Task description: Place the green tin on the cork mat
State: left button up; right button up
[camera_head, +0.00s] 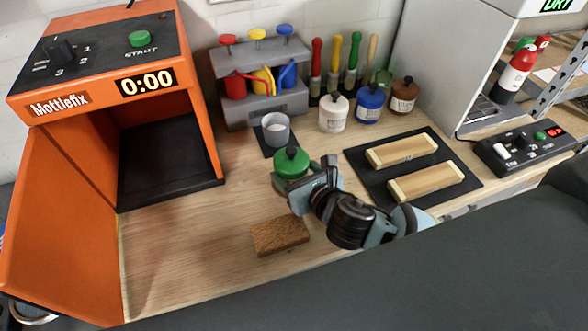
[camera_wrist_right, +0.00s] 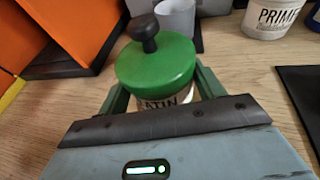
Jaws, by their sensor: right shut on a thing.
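The green tin (camera_head: 291,161) has a green lid with a black knob and a pale labelled body. It stands upright near the middle of the bench, in front of the grey cup. My right gripper (camera_head: 293,186) is shut on its body; in the right wrist view the tin (camera_wrist_right: 156,66) sits between the two green fingers. I cannot tell whether its base touches the bench. The brown cork mat (camera_head: 281,236) lies flat and bare on the bench, nearer to me than the tin. My left gripper is not in view.
An orange oven (camera_head: 60,190) with its door open stands at left. A grey cup (camera_head: 276,130) on a dark pad is behind the tin. White, blue and brown pots stand farther back. A black mat (camera_head: 452,150) with two wooden blocks lies right. Bench left of the cork mat is clear.

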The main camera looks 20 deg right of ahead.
jog(key=shift+r, duration=0.15)
jog(key=o, duration=1.3)
jog(key=v, duration=1.2)
jog(key=shift+d, duration=0.1)
